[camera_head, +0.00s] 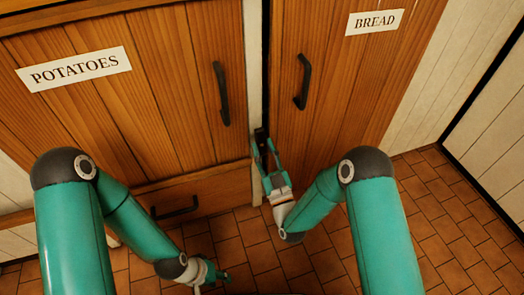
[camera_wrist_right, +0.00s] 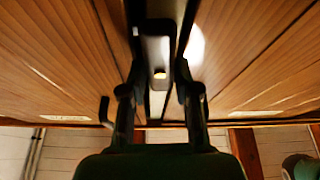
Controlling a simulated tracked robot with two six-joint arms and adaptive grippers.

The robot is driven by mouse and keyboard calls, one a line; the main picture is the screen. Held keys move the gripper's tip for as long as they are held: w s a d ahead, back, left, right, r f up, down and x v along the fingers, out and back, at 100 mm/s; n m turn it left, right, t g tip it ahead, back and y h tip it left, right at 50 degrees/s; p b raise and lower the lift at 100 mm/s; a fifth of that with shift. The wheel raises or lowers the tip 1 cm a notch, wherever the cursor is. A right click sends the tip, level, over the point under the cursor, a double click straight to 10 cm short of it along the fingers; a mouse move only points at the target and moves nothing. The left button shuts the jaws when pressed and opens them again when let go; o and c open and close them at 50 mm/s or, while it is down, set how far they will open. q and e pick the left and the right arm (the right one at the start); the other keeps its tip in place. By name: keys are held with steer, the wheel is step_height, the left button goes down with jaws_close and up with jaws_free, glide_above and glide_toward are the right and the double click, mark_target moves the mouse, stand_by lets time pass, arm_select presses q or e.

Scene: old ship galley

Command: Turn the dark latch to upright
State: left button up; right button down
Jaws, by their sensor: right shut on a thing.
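The dark latch (camera_head: 261,132) is on the narrow strip between the two wooden cabinets, partly covered by my right gripper (camera_head: 266,150). In the right wrist view the latch (camera_wrist_right: 157,50) lies between the two dark fingers of my right gripper (camera_wrist_right: 159,92), which are shut on it. It looks lengthwise along the gap there, but its exact tilt is hard to tell. My left gripper (camera_head: 213,276) hangs low over the floor at the bottom of the head view, away from the latch. It is small, and its fingers are unclear.
The left cabinet door (camera_head: 150,110) is labelled POTATOES and the right door (camera_head: 340,90) BREAD. Both have dark handles (camera_head: 222,93) (camera_head: 303,82) near the gap. A drawer with a dark handle (camera_head: 174,209) is below left. The tiled floor (camera_head: 450,215) is clear at right.

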steer(key=shift+a+f+m+h, duration=0.1)
steer(key=shift+f+m+h, duration=0.3)
steer(key=shift+m, duration=0.5)
steer(key=c, duration=0.8)
jaws_free()
steer(key=shift+r, duration=0.1)
steer(key=shift+c, duration=0.2)
steer(key=shift+r, duration=0.1)
step_height(320, 180, up, 10)
